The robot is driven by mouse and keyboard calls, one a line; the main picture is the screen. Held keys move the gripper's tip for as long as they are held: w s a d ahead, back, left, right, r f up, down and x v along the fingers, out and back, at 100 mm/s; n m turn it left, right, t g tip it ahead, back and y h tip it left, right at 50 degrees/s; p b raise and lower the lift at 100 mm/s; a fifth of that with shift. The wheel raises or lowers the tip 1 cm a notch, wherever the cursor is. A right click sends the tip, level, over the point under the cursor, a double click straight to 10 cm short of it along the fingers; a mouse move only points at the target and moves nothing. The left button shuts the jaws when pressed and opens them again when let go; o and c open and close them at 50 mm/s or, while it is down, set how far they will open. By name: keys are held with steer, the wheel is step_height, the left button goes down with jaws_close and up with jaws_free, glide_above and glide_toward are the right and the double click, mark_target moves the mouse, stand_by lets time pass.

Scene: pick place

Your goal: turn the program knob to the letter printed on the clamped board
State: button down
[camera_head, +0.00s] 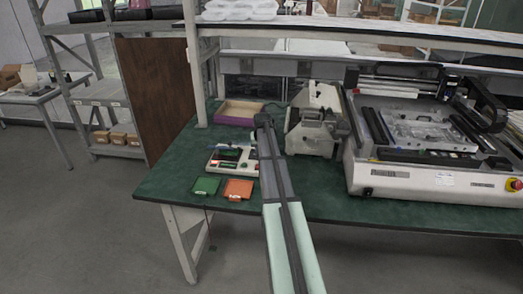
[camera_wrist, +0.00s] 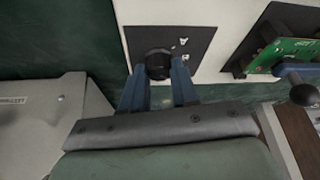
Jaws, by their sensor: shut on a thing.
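The program knob (camera_wrist: 158,63) is a round black knob on a dark square plate (camera_wrist: 197,38) in the wrist view. Small white marks show on the plate to the right of the knob, too blurred to read. My gripper (camera_wrist: 158,75) has its two blue fingers on either side of the knob and is shut on it. The clamped green board (camera_wrist: 292,52) shows at the right of the wrist view, in a dark holder with a blue jaw. Its printed letter cannot be made out. In the head view the pale fixture (camera_head: 215,165) is partly behind my arm.
A green tray (camera_head: 206,185) and an orange tray (camera_head: 238,189) lie in front of the fixture. Large machines (camera_head: 420,185) fill the right of the green bench. A black ball-ended lever (camera_wrist: 303,95) is near the board.

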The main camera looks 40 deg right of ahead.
steer(key=shift+a+m+g+h, duration=0.1)
steer(key=shift+m+g+h, duration=0.25)
steer(key=shift+m, duration=0.75)
steer(key=c, duration=0.8)
jaws_free()
steer(key=shift+c, duration=0.2)
steer(key=v, duration=1.3)
steer(key=shift+r, duration=0.4)
steer(key=shift+a, duration=0.2)
